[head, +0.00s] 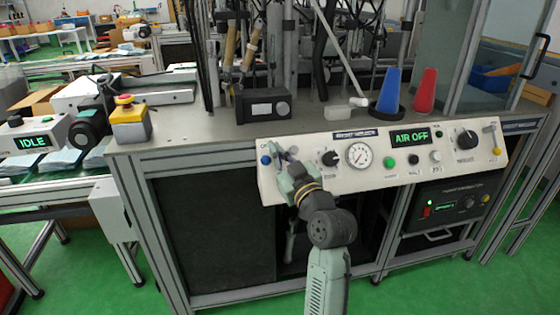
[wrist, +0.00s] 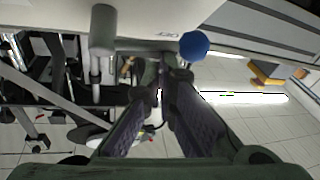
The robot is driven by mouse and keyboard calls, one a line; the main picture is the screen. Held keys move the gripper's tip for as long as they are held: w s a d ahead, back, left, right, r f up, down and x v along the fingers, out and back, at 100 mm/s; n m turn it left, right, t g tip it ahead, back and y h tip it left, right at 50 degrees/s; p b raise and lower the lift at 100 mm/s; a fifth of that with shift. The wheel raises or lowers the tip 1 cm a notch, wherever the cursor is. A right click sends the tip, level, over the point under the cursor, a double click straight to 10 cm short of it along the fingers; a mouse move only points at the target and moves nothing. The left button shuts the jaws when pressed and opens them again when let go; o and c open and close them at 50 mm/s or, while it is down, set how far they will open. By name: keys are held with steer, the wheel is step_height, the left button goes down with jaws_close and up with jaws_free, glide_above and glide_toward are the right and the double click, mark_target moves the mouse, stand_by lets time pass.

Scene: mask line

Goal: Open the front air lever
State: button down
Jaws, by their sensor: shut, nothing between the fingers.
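I cannot tell for certain which of these belongs to the air lever. My gripper (head: 280,154) is at the panel's left end, just right of the blue ball. Its fingers (wrist: 162,68) are together and empty. My gripper hides part of the panel there.
A blue cone (head: 389,90) and a red cone (head: 424,91) stand on the bench. Green floor lies in front.

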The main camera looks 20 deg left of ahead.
steer(key=n+g+b, duration=0.1)
steer(key=f+n+y+b, duration=0.1)
steer(key=b, duration=0.1)
steer(key=shift+s+d+f+n+g, duration=0.1)
steer(key=shift+d+f+n+g, duration=0.1)
steer(key=shift+d+n+g, duration=0.2)
steer(key=n+g+b, duration=0.1)
steer(key=n+g+y+b, duration=0.1)
steer(key=n+g+b, duration=0.1)
steer(key=shift+s+d+f+n, duration=0.15)
steer(key=shift+d+f+n, duration=0.15)
steer(key=shift+n, duration=0.1)
steer(key=n+g+b, duration=0.1)
steer(key=d+n+g+b, duration=0.1)
steer(key=n+g, duration=0.2)
steer(key=n, duration=0.1)
steer(key=shift+s+d+f+g+b, duration=0.1)
steer(key=shift+d+f+g+b, duration=0.1)
steer(key=shift+f+g+b, duration=0.2)
steer(key=shift+w+d+f+b, duration=0.15)
steer(key=shift+d+b, duration=0.2)
steer(key=shift+d, duration=0.1)
steer(key=shift+w+d+f+b, duration=0.1)
steer(key=shift+d+b, duration=0.25)
steer(key=shift+d, duration=0.1)
steer(key=shift+w+d, duration=0.1)
steer(key=shift+d, duration=0.05)
